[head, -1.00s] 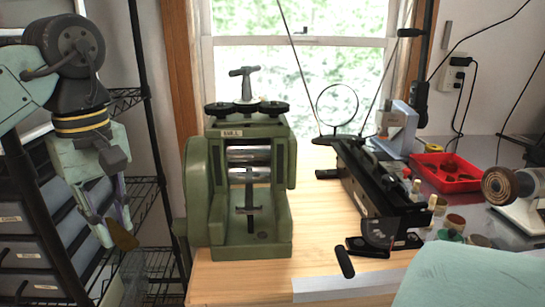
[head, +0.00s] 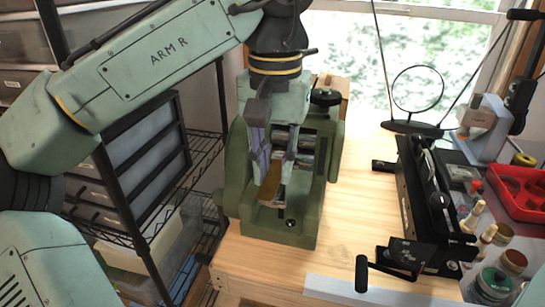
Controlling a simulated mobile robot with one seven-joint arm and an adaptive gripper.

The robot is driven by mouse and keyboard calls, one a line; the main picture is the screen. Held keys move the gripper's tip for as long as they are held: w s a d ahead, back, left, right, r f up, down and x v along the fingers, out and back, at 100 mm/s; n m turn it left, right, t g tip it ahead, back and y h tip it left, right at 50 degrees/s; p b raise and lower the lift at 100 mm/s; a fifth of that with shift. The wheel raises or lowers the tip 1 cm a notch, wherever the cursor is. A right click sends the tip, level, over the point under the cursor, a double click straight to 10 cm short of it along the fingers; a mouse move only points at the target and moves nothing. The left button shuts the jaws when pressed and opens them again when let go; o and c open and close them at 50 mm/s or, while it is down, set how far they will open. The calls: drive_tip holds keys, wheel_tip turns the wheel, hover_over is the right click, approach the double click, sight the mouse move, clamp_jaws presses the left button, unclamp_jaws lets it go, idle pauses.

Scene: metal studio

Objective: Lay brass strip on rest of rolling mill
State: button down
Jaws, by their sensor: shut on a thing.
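The green rolling mill (head: 310,215) stands on the wooden bench, partly hidden behind my gripper and arm. Part of its steel rollers (head: 308,150) shows to the right of my gripper. My gripper (head: 268,180) points down in front of the mill and is shut on the brass strip (head: 269,187). The strip is a short brown-gold piece, tilted, at the fingertips. In the picture it overlaps the front of the mill below the rollers. The rest is mostly hidden behind the gripper and strip, and I cannot tell whether the strip touches it.
A black bench machine (head: 425,200) with a crank handle stands to the right of the mill. Farther right are a red tray (head: 520,192) and several small jars. A wire shelf with drawers (head: 140,160) is at left. Bare bench (head: 355,215) lies between mill and black machine.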

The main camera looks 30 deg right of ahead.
sight(280, 161)
drive_tip(key=shift+w+d+f+b, duration=0.35)
drive_tip(key=shift+w+d+f, duration=0.2)
drive_tip(key=shift+w+d, duration=0.15)
drive_tip(key=shift+w+d+f+b, duration=0.3)
drive_tip(key=shift+w+d+f, duration=0.25)
drive_tip(key=shift+d, duration=0.15)
drive_tip(key=shift+w+d+f, duration=0.55)
drive_tip(key=shift+d+f, duration=0.05)
drive_tip(key=shift+f, duration=0.2)
drive_tip(key=shift+f, duration=0.45)
drive_tip(key=c, duration=1.4)
unclamp_jaws()
drive_tip(key=shift+o, duration=0.2)
wheel_tip(280, 161, up, 8)
drive_tip(key=shift+f, duration=0.25)
